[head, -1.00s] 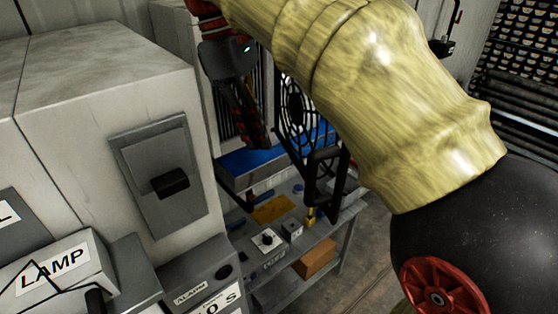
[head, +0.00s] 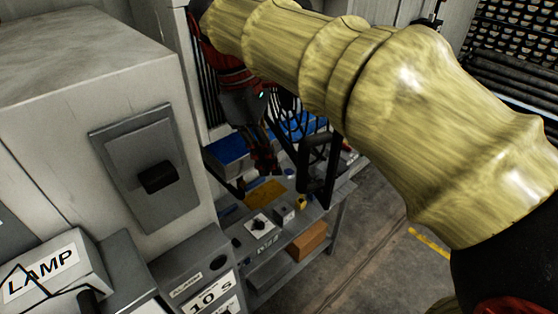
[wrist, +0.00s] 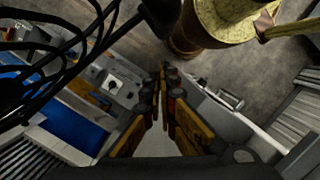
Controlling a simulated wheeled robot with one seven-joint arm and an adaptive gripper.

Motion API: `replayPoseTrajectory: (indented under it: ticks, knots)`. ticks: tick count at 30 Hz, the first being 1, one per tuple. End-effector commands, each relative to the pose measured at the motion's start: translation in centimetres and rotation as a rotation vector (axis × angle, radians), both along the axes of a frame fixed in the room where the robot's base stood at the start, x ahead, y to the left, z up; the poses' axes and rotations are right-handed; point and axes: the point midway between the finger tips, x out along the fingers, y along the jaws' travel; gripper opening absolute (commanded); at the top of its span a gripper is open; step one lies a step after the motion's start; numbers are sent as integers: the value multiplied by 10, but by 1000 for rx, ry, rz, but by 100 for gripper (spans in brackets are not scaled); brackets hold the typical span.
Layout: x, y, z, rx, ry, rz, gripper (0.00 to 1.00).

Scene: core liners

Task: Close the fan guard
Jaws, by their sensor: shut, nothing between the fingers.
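The fan guard (head: 294,122) is a black grille standing out from the upright panel behind the bench, so it is open. Its black handle frame (head: 318,165) hangs over the bench, to the right of my gripper. My arm covers the guard's upper part. In the wrist view the guard's curved black bars (wrist: 42,62) fill the upper left. My gripper (head: 268,168) points down beside the guard, on its left in the head view. In the wrist view my gripper (wrist: 167,76) has its fingers together and empty. I cannot tell whether it touches the guard.
A grey cabinet (head: 90,90) with a switch box stands close on the left. Below is a workbench (head: 335,192) with blue bins (head: 228,150), small parts and a cardboard box (head: 307,242) on its lower shelf. Open floor (head: 375,235) lies to the right.

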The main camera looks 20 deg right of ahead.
Motion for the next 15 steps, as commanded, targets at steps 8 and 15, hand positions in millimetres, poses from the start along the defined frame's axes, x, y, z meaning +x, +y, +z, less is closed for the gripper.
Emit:
replayPoseTrajectory:
  ticks: [8,15]
  knots:
    - [-12,-16,0,0,2,1,0]
    - [-12,-17,0,-1,1,2,0]
